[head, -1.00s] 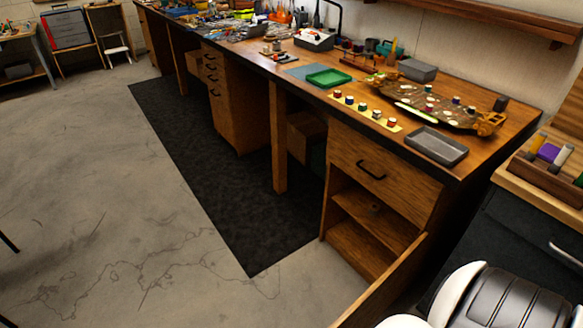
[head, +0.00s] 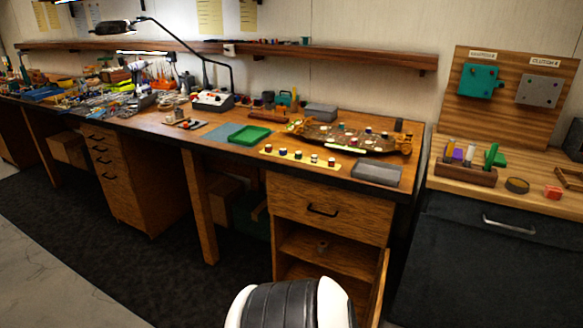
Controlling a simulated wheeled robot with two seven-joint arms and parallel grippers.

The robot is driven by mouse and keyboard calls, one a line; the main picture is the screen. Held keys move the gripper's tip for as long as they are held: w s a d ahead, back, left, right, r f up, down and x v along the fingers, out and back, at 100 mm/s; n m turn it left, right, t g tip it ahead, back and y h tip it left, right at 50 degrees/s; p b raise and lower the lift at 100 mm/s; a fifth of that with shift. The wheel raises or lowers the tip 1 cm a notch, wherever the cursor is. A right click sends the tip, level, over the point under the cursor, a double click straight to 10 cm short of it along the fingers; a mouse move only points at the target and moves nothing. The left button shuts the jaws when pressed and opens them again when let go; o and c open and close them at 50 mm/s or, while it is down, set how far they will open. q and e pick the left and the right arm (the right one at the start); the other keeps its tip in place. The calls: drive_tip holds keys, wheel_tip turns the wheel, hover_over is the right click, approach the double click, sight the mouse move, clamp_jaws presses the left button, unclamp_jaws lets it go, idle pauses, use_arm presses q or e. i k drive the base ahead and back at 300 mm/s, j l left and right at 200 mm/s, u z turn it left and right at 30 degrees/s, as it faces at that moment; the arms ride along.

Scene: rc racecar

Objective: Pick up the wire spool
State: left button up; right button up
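A small, dull spool-like thing (head: 322,246), which may be the wire spool, sits on the inner shelf of the open cabinet (head: 278,262) under the workbench. It is too small and dark to tell for sure. A small green spool-shaped thing (head: 305,41) also stands on the wall shelf. Neither of my grippers is in view. A white and black part of my own arm shows at the bottom, in front of the cabinet.
The cabinet's door (head: 380,290) stands open on its right side, below a shut drawer (head: 330,205). The workbench top holds a green tray (head: 250,136), a grey tray (head: 377,173) and a car chassis (head: 350,137). A dark side cabinet (head: 480,262) stands at right. Floor is clear at left.

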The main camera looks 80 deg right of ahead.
sight(322, 245)
drive_tip(key=i+z, duration=0.85)
drive_tip(key=z, duration=0.25)
